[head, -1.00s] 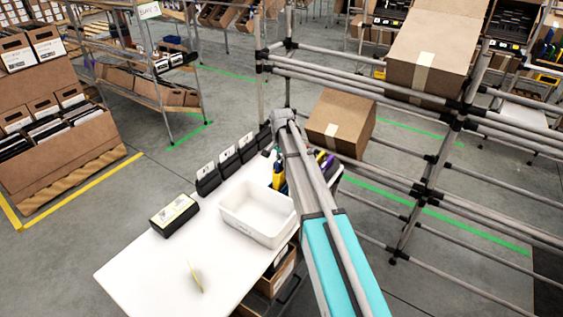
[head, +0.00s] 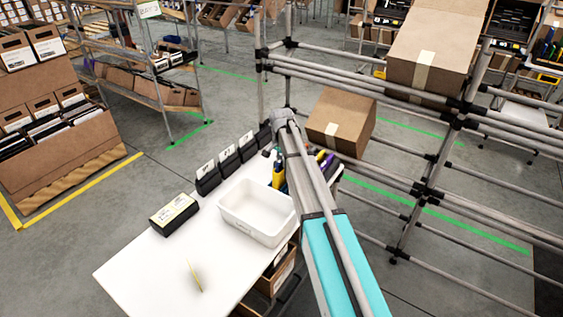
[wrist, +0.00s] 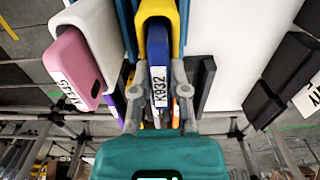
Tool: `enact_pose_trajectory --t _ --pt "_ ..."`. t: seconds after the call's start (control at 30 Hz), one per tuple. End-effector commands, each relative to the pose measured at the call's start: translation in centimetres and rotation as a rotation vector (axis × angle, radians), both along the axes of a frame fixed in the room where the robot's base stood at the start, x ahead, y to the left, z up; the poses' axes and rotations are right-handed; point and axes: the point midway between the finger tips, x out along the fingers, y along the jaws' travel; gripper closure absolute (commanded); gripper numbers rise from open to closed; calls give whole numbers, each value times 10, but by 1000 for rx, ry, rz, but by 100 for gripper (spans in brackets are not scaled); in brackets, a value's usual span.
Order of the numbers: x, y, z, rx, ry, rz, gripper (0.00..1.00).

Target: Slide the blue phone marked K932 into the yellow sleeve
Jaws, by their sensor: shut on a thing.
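The blue phone (wrist: 161,68) carries a white label reading K932 and sits between the fingers of my gripper (wrist: 159,98) in the wrist view. My gripper is shut on it near the labelled end. The yellow sleeve (wrist: 142,42) wraps around the phone's far part, along its left side and over the top of the picture. The phone's body shows within the yellow edges, and I cannot tell how deep it sits. In the head view the yellow sleeve (head: 277,174) stands at the white table's far right corner, partly behind my arm, and my gripper's fingers are hidden.
In the wrist view a pink phone (wrist: 72,64) in a white sleeve (wrist: 98,28) is at the left, and black holders (wrist: 270,92) are at the right. In the head view a white bin (head: 231,214), a black box (head: 173,214) and a yellow strip (head: 195,279) are on the table (head: 140,268).

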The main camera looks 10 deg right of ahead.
Motion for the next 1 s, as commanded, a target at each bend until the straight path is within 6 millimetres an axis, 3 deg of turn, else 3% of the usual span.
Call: enact_pose_trajectory --t 0.17,0.2,0.4,1.0 --pt "0 0 0 0 0 0 100" --pt "0 0 0 0 0 0 74" --pt "0 0 0 0 0 0 39" --pt "0 -1 6 0 0 -1 39"
